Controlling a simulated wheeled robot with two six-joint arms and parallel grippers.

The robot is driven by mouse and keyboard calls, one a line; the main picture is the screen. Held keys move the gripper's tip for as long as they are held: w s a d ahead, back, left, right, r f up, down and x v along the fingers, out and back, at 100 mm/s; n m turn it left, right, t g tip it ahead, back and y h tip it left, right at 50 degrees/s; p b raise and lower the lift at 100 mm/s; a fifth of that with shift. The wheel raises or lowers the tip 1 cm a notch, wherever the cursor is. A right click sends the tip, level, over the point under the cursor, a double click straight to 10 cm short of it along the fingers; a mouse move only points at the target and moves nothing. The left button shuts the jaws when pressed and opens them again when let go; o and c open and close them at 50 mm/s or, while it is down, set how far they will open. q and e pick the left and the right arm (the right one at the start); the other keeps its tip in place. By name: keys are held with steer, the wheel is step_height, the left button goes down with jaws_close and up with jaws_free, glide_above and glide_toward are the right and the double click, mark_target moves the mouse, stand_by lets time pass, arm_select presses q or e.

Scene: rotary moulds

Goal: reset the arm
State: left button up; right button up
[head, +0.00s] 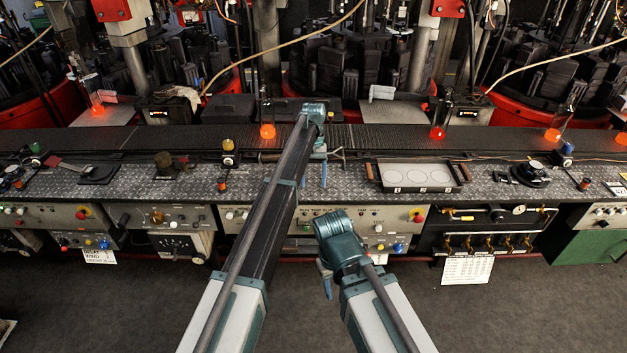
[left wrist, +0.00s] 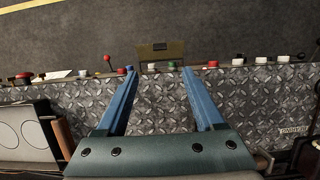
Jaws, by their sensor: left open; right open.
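My left gripper (head: 315,182) reaches out over the patterned metal bench (head: 345,196), its blue fingers pointing down. My right gripper (head: 325,282) is lower and nearer, in front of the bench's control panels. Its fingers are partly hidden behind its own wrist, and nothing shows in them.
A tray (head: 416,188) with three white circles lies right of my left gripper; it also shows in the left wrist view (left wrist: 45,120). A dark conveyor (head: 390,138) carries glowing bottles (head: 438,128) behind the bench. Control knobs line the bench front. The floor (head: 500,315) is clear.

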arm_select(q)
steer(key=s+a+m+t, duration=0.1)
steer(key=s+a+m, duration=0.1)
steer(key=s, duration=1.7)
steer(key=s+a+m+t+y, duration=0.1)
steer(key=s+a, duration=0.3)
steer(key=s, duration=1.6)
steer(key=shift+s+f+m+t, duration=0.15)
steer(key=shift+f+m+t, duration=0.25)
steer(key=shift+t, duration=0.2)
steer(key=shift+d, duration=0.1)
